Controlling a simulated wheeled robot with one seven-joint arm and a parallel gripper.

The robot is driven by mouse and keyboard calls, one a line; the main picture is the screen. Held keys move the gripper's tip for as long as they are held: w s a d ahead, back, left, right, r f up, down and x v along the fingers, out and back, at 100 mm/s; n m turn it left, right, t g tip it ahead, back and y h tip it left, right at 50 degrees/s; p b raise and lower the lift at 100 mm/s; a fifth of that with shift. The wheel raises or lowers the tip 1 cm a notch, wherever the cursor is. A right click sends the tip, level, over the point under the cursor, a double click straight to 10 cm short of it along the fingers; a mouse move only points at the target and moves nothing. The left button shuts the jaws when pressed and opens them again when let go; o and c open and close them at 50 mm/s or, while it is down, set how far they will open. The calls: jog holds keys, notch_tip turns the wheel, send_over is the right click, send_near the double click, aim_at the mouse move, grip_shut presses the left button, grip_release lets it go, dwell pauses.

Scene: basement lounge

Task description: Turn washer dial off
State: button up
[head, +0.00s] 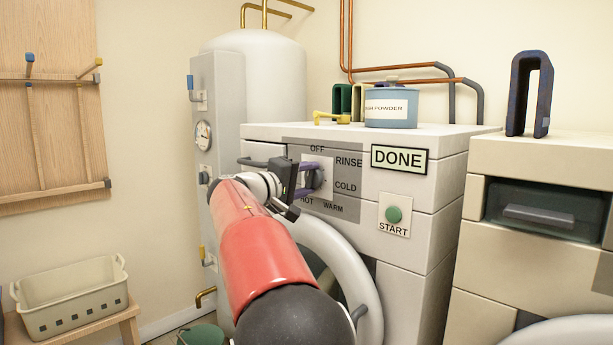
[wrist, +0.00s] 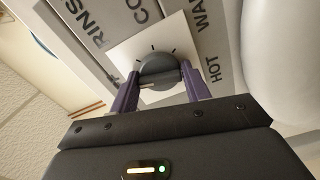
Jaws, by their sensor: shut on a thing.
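The washer (head: 420,240) is white with a grey dial panel marked OFF, RINSE, COLD, WARM and HOT. Its dark grey round dial (head: 317,178) sits on a pale square plate amid these labels. In the wrist view the dial (wrist: 158,68) lies between my two purple fingers, with tick marks around it. My gripper (head: 305,179) is shut on the dial, one finger on each side; it also shows in the wrist view (wrist: 161,80). The fingers hide part of the dial's edge. I cannot tell which label the dial points to.
A DONE sign (head: 399,159) and a green START button (head: 394,215) are right of the dial. A blue powder tub (head: 391,107) stands on top. A water heater (head: 270,80) stands behind left; a second machine (head: 540,190) stands right.

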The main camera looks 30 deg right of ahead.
jog(key=shift+n+p, duration=0.45)
jog(key=shift+n, duration=0.75)
jog(key=o, duration=1)
jog(key=b+v, duration=0.1)
jog(key=v, duration=0.7)
